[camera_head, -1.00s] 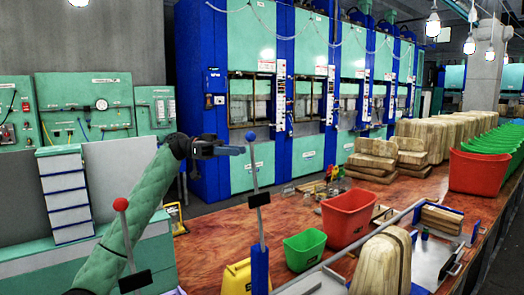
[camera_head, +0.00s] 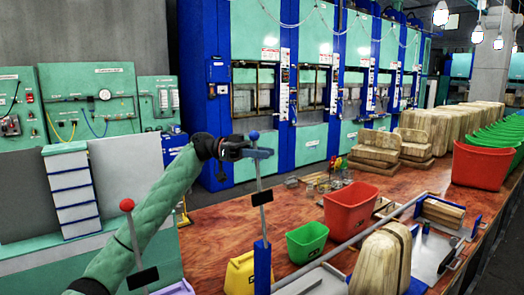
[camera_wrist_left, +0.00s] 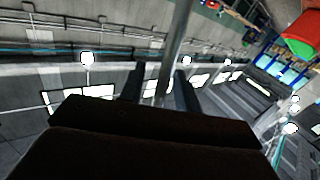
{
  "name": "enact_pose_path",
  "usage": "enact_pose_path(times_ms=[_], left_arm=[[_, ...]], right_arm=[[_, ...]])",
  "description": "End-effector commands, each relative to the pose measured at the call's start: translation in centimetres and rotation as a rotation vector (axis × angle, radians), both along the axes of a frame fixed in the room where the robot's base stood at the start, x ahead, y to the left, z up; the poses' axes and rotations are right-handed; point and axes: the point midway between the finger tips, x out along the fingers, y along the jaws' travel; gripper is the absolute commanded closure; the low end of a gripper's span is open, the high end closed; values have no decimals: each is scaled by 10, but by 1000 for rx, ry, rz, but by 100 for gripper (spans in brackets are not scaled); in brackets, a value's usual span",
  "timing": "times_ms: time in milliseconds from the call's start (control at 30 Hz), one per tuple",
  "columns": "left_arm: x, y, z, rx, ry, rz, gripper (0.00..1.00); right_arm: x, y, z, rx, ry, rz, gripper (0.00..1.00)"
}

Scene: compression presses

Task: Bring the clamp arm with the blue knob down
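The clamp arm with the blue knob (camera_head: 254,135) is a thin metal lever (camera_head: 260,180) with a black label, standing nearly upright from a blue base (camera_head: 262,265). My left gripper (camera_head: 262,153) is level with the lever's top, just below the knob. In the left wrist view the rod (camera_wrist_left: 175,50) runs between the two dark, parted fingers (camera_wrist_left: 158,85). The fingers look open around it; contact is not clear. The knob is out of the wrist view. My right gripper is not in view.
Green (camera_head: 306,243), red (camera_head: 350,208) and yellow (camera_head: 240,273) bins stand near the blue lever. Wooden-looking blocks (camera_head: 385,262) lie right. Tall presses line the back.

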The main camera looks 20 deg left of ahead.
Motion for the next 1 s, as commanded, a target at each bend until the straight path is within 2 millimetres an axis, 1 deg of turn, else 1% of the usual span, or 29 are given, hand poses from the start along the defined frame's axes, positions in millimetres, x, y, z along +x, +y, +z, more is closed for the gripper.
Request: enact_pose_path(times_ms=[267, 300, 367, 400, 467, 733, 867, 1000], left_arm=[[0, -1, 0, 0, 0, 0, 67], [0, -1, 0, 0, 0, 0, 69], [0, -1, 0, 0, 0, 0, 81], [0, -1, 0, 0, 0, 0, 89], [0, -1, 0, 0, 0, 0, 100], [0, -2, 0, 2, -2, 1, 100], [-3, -7, -1, 19, -13, 0, 100], [-10, -18, -1, 57, -36, 1, 100]], right_arm=[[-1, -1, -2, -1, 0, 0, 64], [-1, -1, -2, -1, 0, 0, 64], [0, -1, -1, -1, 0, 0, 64], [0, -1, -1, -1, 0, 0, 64], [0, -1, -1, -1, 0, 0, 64], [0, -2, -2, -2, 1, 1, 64], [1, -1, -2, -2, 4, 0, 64], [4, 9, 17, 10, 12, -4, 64]])
